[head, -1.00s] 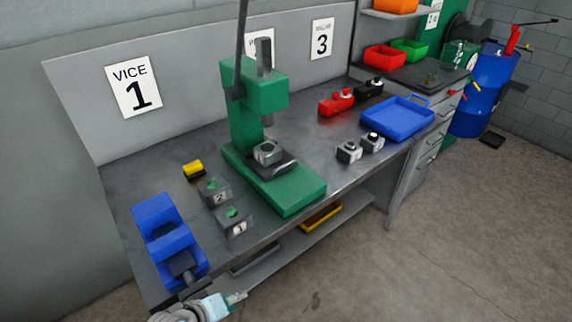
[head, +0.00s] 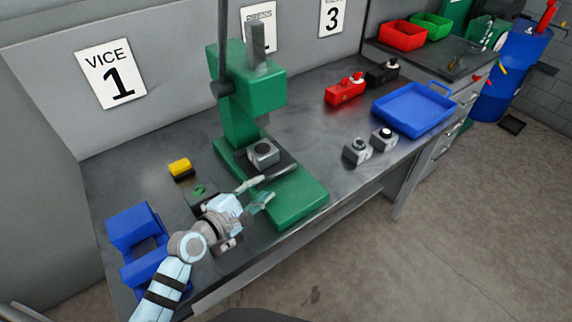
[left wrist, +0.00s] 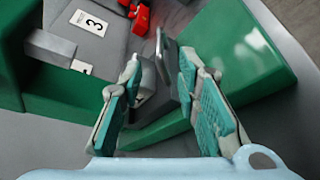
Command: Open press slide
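The green press (head: 245,95) stands on the bench, with its lever rising above and its ram hanging over the base. Its dark slide (head: 284,168) lies on the green base and carries a grey block (head: 263,152) with a round top opening. My left gripper (head: 261,190) is at the left front of the slide, above the base. In the left wrist view its fingers are spread on either side of the slide's dark edge plate (left wrist: 178,68), with nothing clamped. I cannot tell whether a finger touches it. My right gripper is out of view.
A blue vice (head: 135,225) and a yellow-black part (head: 180,167) are at the left. My left arm partly hides the numbered dark blocks. Two small grey blocks (head: 357,150), a blue tray (head: 413,112) and a red part (head: 345,90) lie to the right. Bench between is clear.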

